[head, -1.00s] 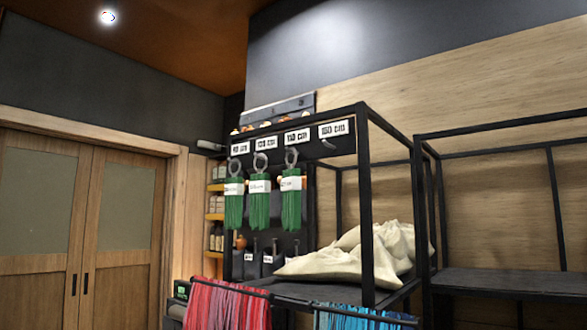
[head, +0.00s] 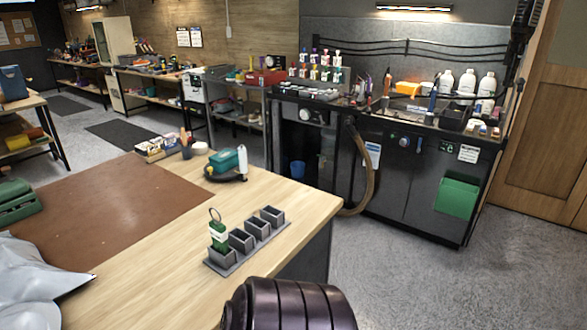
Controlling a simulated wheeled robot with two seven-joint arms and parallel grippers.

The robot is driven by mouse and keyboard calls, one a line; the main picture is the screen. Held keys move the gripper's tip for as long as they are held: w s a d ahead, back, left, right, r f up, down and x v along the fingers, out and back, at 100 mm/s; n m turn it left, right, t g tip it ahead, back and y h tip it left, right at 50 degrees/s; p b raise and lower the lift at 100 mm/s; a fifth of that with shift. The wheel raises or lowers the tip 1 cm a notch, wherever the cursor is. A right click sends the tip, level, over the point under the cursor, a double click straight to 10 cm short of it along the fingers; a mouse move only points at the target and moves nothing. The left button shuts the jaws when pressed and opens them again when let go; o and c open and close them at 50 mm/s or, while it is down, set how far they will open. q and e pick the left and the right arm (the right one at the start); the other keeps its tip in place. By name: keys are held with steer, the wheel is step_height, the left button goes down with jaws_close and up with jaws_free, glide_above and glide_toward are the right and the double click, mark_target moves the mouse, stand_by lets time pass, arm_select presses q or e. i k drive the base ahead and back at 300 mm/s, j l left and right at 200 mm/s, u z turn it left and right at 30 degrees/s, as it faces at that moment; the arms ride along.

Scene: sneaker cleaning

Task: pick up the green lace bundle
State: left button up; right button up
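A green lace bundle (head: 217,241) with a white band and a grey ring on top stands upright in the nearest left cup of a grey holder (head: 251,247). Its lower end is hidden inside the cup. The other cups look empty. The holder sits near the right edge of the wooden workbench (head: 150,283). Neither gripper is in view. A dark ribbed part of my own arm shows at the bottom edge, close to the bench corner.
A brown mat (head: 125,213) covers much of the bench. A teal device (head: 226,163) stands behind the holder, and a pale grey bag-like shape (head: 35,282) lies at the left. A dark cabinet (head: 400,170) stands beyond the bench. The floor (head: 410,285) to the right is clear.

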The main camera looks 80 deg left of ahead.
mark_target(218, 232)
steer(key=u, duration=3.2)
